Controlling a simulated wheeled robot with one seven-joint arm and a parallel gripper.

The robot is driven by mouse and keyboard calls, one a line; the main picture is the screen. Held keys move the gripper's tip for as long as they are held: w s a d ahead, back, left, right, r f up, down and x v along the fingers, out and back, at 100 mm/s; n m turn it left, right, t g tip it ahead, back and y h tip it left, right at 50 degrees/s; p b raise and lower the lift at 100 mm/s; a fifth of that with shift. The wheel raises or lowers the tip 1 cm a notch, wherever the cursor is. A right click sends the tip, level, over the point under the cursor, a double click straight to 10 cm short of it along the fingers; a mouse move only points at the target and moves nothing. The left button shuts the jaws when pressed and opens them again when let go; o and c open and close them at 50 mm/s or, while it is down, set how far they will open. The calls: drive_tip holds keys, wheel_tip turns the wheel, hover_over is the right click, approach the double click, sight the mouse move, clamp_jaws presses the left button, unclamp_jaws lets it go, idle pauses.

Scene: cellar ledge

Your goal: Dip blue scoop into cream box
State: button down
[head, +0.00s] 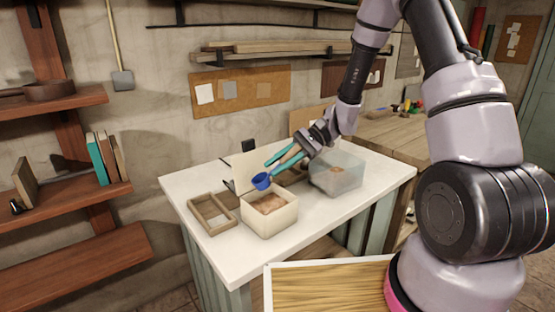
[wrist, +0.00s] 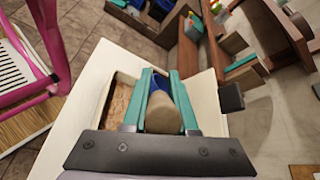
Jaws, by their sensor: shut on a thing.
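The blue scoop (head: 261,181) is held in the air over the back left part of the cream box in the head view. The cream box (head: 268,226) stands on the white table and holds brownish contents. My gripper (head: 275,158) has teal fingers and is shut on the scoop's tan handle. In the wrist view, my gripper (wrist: 160,95) has the handle between its teal fingers, and a bit of the blue scoop (wrist: 160,82) shows beyond it. The cream box (wrist: 97,104) lies below and left there. Whether the scoop touches the contents cannot be told.
A wooden divided tray (head: 212,229) sits left of the cream box. A translucent bin (head: 335,180) with something brown inside stands to its right. A cream upright panel (head: 246,165) and a small black object (head: 248,145) are behind. The white table (head: 195,180) has free room at its front right.

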drive_tip(key=shift+f, duration=5.3)
drive_tip(key=shift+r, duration=0.15)
drive_tip(key=shift+r, duration=4.1)
drive_tip(key=shift+d+f, duration=0.1)
drive_tip(key=shift+d+f+n+g+y, duration=0.35)
drive_tip(key=shift+d+f+y, duration=0.25)
drive_tip(key=shift+y, duration=0.55)
drive_tip(key=shift+d+f+n+g+y, duration=0.35)
drive_tip(key=shift+f+y, duration=0.45)
drive_tip(key=shift+y, duration=0.35)
drive_tip(key=shift+r, duration=3)
